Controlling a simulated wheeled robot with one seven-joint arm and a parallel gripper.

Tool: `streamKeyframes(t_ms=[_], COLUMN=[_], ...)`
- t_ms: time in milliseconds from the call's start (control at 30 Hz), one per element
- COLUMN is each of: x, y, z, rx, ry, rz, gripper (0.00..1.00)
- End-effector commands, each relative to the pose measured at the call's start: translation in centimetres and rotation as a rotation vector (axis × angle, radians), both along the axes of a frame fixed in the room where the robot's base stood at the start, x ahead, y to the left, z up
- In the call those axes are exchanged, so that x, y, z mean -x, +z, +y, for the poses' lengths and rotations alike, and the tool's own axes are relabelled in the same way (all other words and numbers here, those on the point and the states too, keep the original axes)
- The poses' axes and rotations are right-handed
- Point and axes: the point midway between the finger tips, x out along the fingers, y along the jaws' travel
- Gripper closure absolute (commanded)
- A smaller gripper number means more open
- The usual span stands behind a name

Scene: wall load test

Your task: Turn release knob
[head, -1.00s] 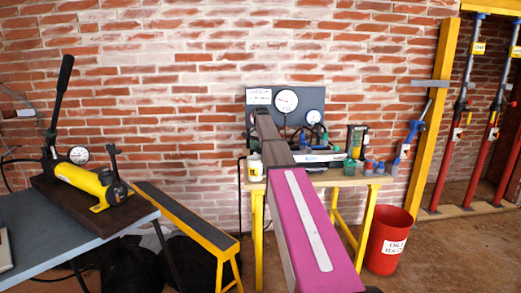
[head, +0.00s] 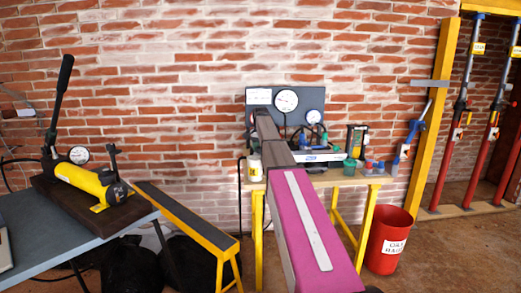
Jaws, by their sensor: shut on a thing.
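My arm reaches forward from the lower middle, with a magenta link close by and dark grey links beyond it, toward a wooden bench (head: 330,178) against the brick wall. I cannot make out my gripper; the arm and the small clutter hide that spot. No release knob can be clearly picked out on the bench. A yellow hand pump (head: 82,180) with a black lever (head: 60,105) and a gauge (head: 79,155) sits on a dark board at left.
The grey table (head: 60,228) fills the lower left, beside a black-topped yellow trestle (head: 190,222). A red bin (head: 388,242) stands right of the bench. A yellow post (head: 432,115) and red props (head: 455,125) are at right. Open floor shows at lower right.

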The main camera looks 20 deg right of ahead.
Motion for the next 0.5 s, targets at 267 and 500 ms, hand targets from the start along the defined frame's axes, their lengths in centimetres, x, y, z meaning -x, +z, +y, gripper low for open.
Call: streamKeyframes(t_ms=[267,500], x=[-0.01,0.0], y=[0.04,0.05], z=[0.01,0.0], rx=[0.0,0.0], ry=[0.214,0.442], rz=[0.0,0.0], gripper=[0.76,0.76])
